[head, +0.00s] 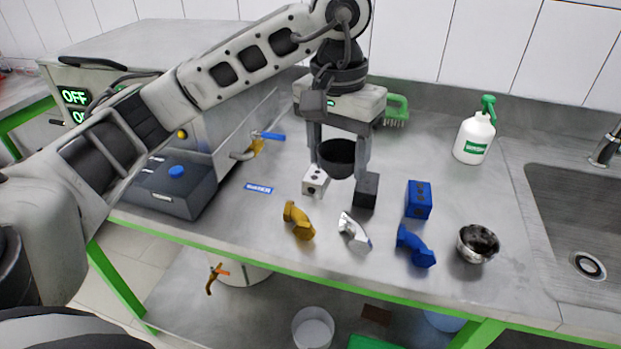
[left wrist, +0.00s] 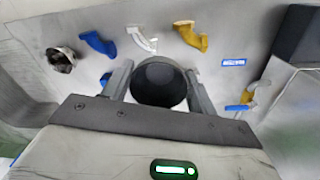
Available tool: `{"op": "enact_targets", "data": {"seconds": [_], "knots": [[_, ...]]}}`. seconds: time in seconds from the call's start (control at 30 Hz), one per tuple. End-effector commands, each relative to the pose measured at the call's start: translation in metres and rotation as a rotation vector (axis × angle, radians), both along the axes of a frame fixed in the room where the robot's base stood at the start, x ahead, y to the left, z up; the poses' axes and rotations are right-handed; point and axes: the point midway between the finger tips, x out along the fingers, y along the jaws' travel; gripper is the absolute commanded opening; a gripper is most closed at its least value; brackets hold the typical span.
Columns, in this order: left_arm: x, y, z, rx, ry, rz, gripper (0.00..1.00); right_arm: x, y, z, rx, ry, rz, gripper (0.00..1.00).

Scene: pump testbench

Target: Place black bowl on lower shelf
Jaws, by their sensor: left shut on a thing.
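The black bowl (head: 337,157) is between the fingers of my left gripper (head: 338,165), which is shut on it and holds it above the steel worktop. The bowl also shows between the fingers in the left wrist view (left wrist: 159,82). The lower shelf (head: 270,310) lies under the worktop, seen past its green front edge; much of it is hidden by the worktop. My right gripper is not in view.
Blocks, white (head: 315,180), black (head: 367,190) and blue (head: 418,199), and pipe elbows (head: 298,221) stand below the gripper. A metal bowl (head: 478,244) and spray bottle (head: 474,137) are right. The shelf holds a white container (head: 313,328). A sink (head: 575,220) is far right.

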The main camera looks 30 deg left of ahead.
Motion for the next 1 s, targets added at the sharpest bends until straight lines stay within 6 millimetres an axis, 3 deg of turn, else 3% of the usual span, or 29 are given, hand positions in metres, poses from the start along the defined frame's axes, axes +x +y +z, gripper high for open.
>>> {"op": "enact_targets", "data": {"seconds": [0.33,0.5,0.87,1.0], "knots": [[0.012,0.083,-0.035,0.003,0.004,0.01,0.34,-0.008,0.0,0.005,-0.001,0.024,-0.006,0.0],[0.016,0.108,-0.067,0.002,0.005,0.005,0.34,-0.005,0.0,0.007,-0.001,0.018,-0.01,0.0],[0.02,0.133,-0.099,0.002,0.003,0.004,0.34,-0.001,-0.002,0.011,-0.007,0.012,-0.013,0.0],[0.02,0.13,-0.118,0.0,0.003,0.0,0.34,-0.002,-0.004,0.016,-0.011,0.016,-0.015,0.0]]}}
